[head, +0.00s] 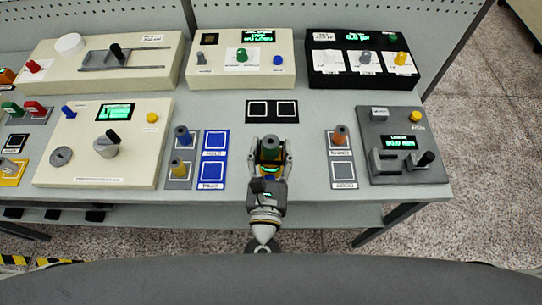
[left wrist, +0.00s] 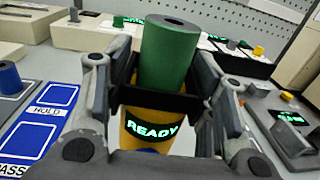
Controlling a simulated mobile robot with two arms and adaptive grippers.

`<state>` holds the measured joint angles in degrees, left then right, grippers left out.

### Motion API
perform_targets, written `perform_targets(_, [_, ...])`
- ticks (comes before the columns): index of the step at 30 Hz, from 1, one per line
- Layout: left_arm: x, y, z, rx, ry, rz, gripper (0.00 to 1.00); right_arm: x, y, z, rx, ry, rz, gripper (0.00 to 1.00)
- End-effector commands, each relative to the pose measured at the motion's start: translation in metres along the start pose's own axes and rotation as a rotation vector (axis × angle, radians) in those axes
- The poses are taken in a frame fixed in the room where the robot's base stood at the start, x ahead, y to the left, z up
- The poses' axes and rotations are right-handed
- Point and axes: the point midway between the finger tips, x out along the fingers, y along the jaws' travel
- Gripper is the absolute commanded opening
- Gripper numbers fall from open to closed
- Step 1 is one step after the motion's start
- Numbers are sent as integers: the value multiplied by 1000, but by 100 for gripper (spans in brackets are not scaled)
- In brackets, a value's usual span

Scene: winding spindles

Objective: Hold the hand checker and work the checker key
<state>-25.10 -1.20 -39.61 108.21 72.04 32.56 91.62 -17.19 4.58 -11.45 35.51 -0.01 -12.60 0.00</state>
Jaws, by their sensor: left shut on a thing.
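My left gripper (head: 269,152) is over the front edge of the bench, shut on the yellow hand checker (left wrist: 135,128). The checker is upright and its small screen (left wrist: 151,129) reads READY. A green cylinder with a dark hole in its top (left wrist: 168,55) rises above the checker in the left wrist view; whether it is seated in it I cannot tell. A bit of blue (left wrist: 150,152) shows low on the checker, mostly hidden by the gripper; I cannot tell if it is the checker key. My right gripper is not in view.
Blue HOLD and PASS pads (head: 214,155) lie left of the gripper, beside a blue-grey spindle (head: 183,134) and a yellow one (head: 178,166). An orange spindle (head: 340,135) and a grey gauge box (head: 404,168) stand right. Black double pad (head: 272,110) lies behind.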

Motion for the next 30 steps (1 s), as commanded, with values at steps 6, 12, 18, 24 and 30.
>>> perform_targets(6, [14,1,-12,-1,-3,1,16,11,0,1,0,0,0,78])
perform_targets(12, [26,2,-22,-1,-3,0,16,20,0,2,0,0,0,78])
perform_targets(18, [39,3,-33,-2,-3,1,16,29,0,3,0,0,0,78])
perform_targets(24, [51,3,-43,-1,-3,0,16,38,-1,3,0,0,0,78])
perform_targets(30, [59,4,-48,-1,-3,1,16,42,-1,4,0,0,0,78])
